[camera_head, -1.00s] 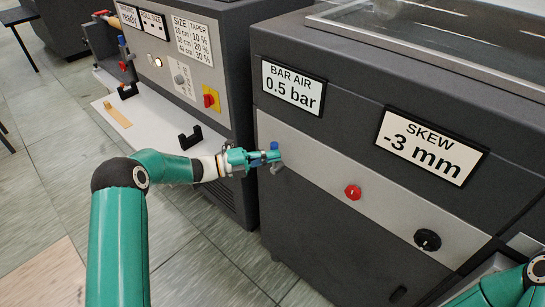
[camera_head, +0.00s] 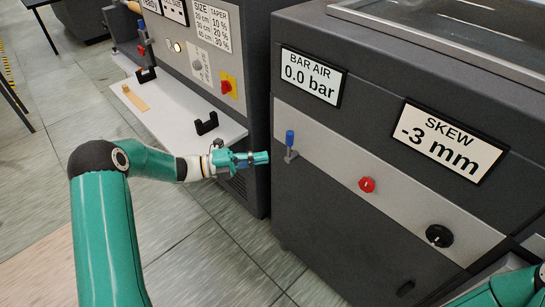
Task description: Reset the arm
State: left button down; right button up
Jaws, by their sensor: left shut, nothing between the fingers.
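My left arm comes in from the lower left, and its teal gripper (camera_head: 256,158) is in front of the dark machine's grey panel. The gripper is shut and empty, a little left of a blue-handled lever (camera_head: 290,140) on that panel. The lever stands upright, and a small gap shows between it and the fingertips. The BAR AIR display (camera_head: 311,76) above reads 0.0 bar. Part of my right arm (camera_head: 510,290) shows at the lower right corner; its gripper is out of view.
The panel also carries a red knob (camera_head: 367,185) and a black knob (camera_head: 439,236). The SKEW display (camera_head: 450,141) reads -3 mm. A second machine stands at the left with a white shelf (camera_head: 180,122) holding a black bracket (camera_head: 207,123). The tiled floor (camera_head: 190,235) is open below.

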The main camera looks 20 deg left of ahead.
pick_arm(q)
jog(key=shift+s, duration=0.1)
dwell(0.5)
jog(key=s+d+f+m+g+h+p, duration=0.1)
jog(key=s+d+f+m+g, duration=0.2)
jog(key=d, duration=0.4)
jog(key=s+d+f+g, duration=0.1)
jog(key=s+d+g, duration=0.35)
jog(key=d, duration=0.25)
jog(key=s+d+f+m+g+y, duration=0.35)
jog(key=s+f+m, duration=0.3)
jog(key=s, duration=0.35)
jog(key=s+a+f+m+g+y+p, duration=0.1)
jog(key=s+a+f+m+g+y, duration=0.2)
jog(key=s+f+m+y, duration=0.8)
jog(key=m+t, duration=0.1)
jog(key=m, duration=0.5)
jog(key=a+f+m+t+h, duration=0.1)
jog(key=m+t, duration=0.1)
jog(key=m, duration=0.5)
jog(key=f+m+t+h, duration=0.1)
jog(key=m, duration=0.6)
jog(key=shift+w+a+f+t, duration=0.25)
jog(key=shift+w+a+t, duration=0.15)
